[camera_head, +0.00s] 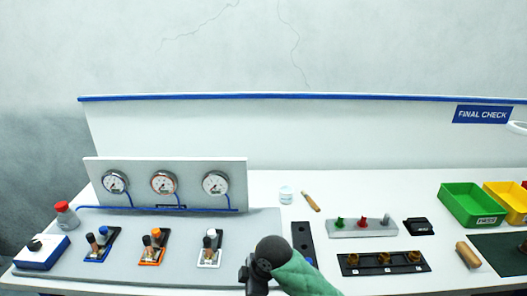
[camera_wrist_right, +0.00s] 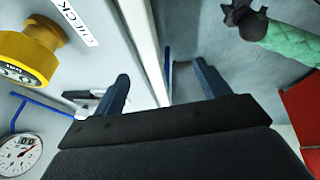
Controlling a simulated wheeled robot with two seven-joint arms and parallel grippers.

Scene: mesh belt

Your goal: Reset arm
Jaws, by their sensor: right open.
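My right gripper (camera_wrist_right: 160,95) shows in the right wrist view, its two dark blue-grey fingers spread apart with nothing between them. In the head view a black joint and green-sleeved arm part of mine (camera_head: 297,274) comes up at the bottom centre, over the front of the table. No fingertips can be made out there. A green-sleeved arm part with a black end (camera_wrist_right: 280,32) also shows at the top right of the wrist view. My left gripper cannot be made out in either view.
A gauge panel (camera_head: 232,170) stands at the back left of the table, with switch blocks before it. Green (camera_head: 472,204) and yellow bins stand right. A black strip with brass fittings (camera_head: 380,263) lies front right. The wrist view shows a yellow knob (camera_wrist_right: 28,52) and a gauge (camera_wrist_right: 20,152).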

